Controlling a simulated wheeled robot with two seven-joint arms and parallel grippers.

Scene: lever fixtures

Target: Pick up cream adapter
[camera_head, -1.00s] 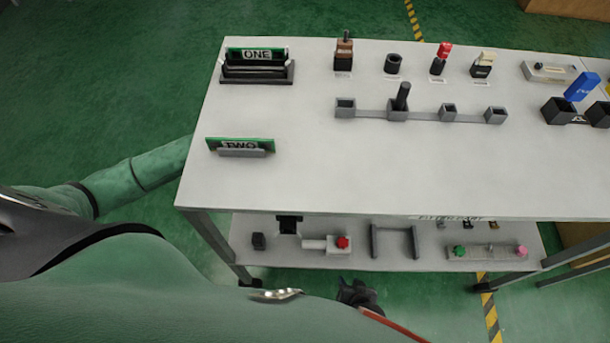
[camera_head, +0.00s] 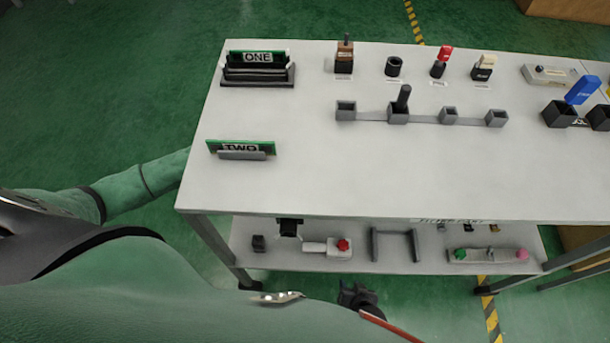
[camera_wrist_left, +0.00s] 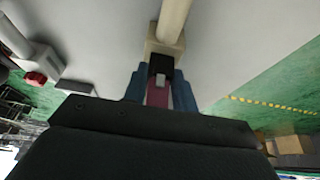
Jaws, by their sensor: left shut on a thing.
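In the left wrist view a cream adapter (camera_wrist_left: 172,25), a round post with a square block at its near end, points away from my left gripper (camera_wrist_left: 161,82). The blue-grey fingers are shut on its near end, where a dark part and a maroon part show between them. A pale surface lies behind it; I cannot tell whether the adapter touches it. In the head view my left arm passes behind the table's left edge, and the tabletop hides the adapter. My right gripper (camera_head: 358,295) is dark and small at the bottom; its jaw opening is unclear.
The tabletop (camera_head: 320,185) holds sign boards, sockets and handles. The lower shelf (camera_head: 345,262) holds a red-knobbed fixture (camera_head: 328,247), a grey U-shaped frame (camera_head: 396,244) and a strip with green and pink knobs (camera_head: 490,255). The red knob also shows in the left wrist view (camera_wrist_left: 36,78).

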